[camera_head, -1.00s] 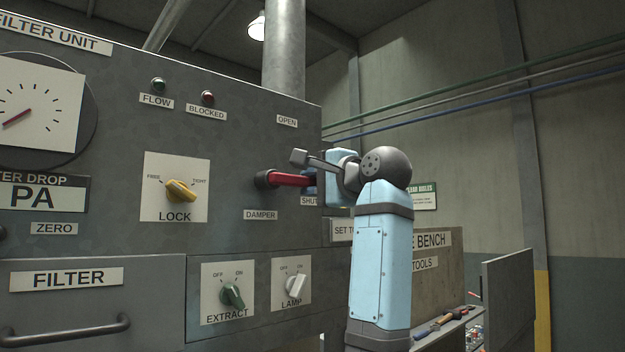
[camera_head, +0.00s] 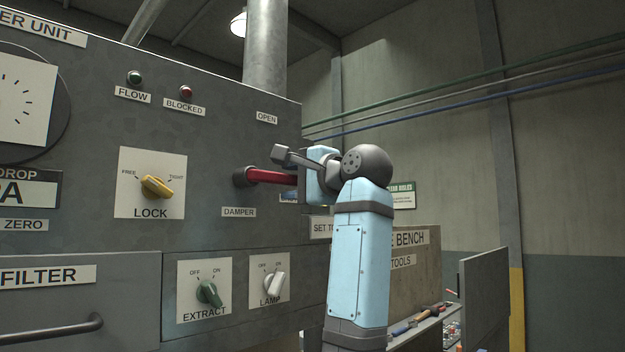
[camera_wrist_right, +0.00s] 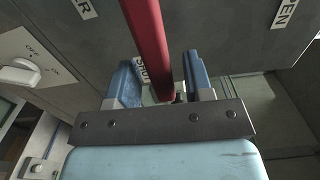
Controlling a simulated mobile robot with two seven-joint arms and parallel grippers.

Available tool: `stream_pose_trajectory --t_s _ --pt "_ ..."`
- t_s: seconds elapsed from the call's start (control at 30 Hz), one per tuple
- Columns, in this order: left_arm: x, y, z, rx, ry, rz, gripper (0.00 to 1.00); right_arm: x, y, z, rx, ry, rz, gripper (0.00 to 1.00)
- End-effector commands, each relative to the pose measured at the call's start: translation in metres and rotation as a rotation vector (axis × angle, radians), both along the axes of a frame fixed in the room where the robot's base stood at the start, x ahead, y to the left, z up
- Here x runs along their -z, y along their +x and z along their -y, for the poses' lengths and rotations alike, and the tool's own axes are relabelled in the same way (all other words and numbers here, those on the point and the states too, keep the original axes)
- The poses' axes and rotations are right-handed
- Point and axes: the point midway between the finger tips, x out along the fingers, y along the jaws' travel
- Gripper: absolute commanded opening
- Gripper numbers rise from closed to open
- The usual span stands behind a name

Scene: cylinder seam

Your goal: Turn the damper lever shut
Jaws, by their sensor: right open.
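The red damper lever (camera_head: 270,176) sticks out from a dark round hub on the grey filter unit, above the DAMPER label (camera_head: 239,212). It points right, nearly level, and its far end is hidden by my right gripper (camera_head: 291,186). In the right wrist view the lever (camera_wrist_right: 150,45) runs down between the two blue fingers of that gripper (camera_wrist_right: 160,78). The fingers are apart, with a gap visible on each side of the lever. A partly covered SHUT label (camera_wrist_right: 142,72) shows behind them. The OPEN label (camera_head: 267,118) sits higher on the panel. My left gripper is not in view.
The yellow LOCK knob (camera_head: 156,186) is left of the lever. The green EXTRACT knob (camera_head: 209,292) and white LAMP knob (camera_head: 274,283) are below. A tool bench (camera_head: 405,265) stands behind my right arm at right. A metal duct (camera_head: 265,50) rises above the unit.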

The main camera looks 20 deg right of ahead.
Motion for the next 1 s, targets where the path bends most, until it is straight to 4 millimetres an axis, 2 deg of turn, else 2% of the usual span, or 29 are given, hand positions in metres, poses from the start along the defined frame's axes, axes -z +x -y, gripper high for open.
stream_pose_trajectory --t_s 0.17,0.4,0.6,0.8,1.0 --pt "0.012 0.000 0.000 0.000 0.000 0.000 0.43 0.002 -0.030 0.011 0.001 0.001 0.006 0.47" --pt "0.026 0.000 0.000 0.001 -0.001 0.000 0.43 0.002 -0.082 0.030 0.002 0.002 0.006 0.47" --pt "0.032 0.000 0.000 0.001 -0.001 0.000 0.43 0.001 -0.113 0.041 0.002 0.001 0.003 0.47" --pt "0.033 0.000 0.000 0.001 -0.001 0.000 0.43 0.001 -0.124 0.045 0.000 0.001 0.000 0.47" --pt "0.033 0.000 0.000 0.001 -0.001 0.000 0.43 0.000 -0.124 0.045 0.000 0.001 0.000 0.47"
